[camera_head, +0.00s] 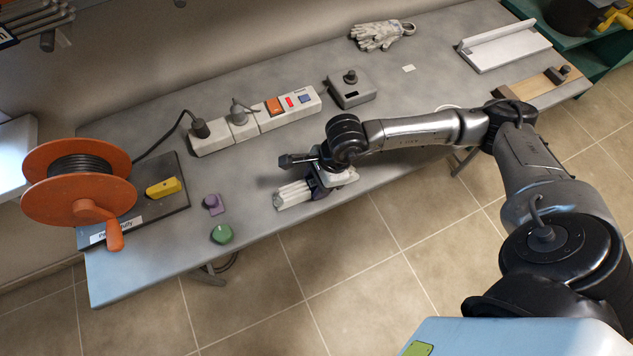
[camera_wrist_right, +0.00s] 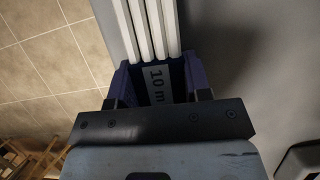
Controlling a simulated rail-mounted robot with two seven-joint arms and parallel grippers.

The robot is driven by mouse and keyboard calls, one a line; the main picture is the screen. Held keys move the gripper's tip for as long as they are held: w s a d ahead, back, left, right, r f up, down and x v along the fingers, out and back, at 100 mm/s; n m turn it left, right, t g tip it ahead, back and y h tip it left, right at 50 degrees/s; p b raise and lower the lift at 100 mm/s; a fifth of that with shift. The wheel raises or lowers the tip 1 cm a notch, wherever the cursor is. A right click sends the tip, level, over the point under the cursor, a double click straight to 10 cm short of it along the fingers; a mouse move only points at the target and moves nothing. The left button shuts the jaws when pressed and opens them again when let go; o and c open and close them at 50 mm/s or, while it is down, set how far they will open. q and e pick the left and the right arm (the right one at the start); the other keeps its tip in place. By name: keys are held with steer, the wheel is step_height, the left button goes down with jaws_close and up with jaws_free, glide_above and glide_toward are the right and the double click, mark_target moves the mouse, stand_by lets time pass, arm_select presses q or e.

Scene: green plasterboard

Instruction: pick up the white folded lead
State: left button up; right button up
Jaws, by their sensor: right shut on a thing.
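The white folded lead (camera_head: 293,194) lies in several parallel strands near the front edge of the grey table, in the head view. My right gripper (camera_head: 320,186) is shut around its middle. In the right wrist view the white folded lead (camera_wrist_right: 150,30) runs up from between the dark blue fingers of my right gripper (camera_wrist_right: 158,82). A pale label reading "10 m" shows between the fingers. The gripper covers part of the lead. I cannot tell whether the lead touches the table. My left gripper is not in view.
On the table (camera_head: 160,265) stand an orange cable reel (camera_head: 65,190), a power strip (camera_head: 255,122), a grey box (camera_head: 351,92), a purple piece (camera_head: 213,204) and a green piece (camera_head: 222,234). Gloves (camera_head: 381,36) lie at the back. Tiled floor shows beyond the front edge.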

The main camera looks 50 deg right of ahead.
steer(key=shift+c, duration=1.1)
steer(key=shift+r, duration=0.15)
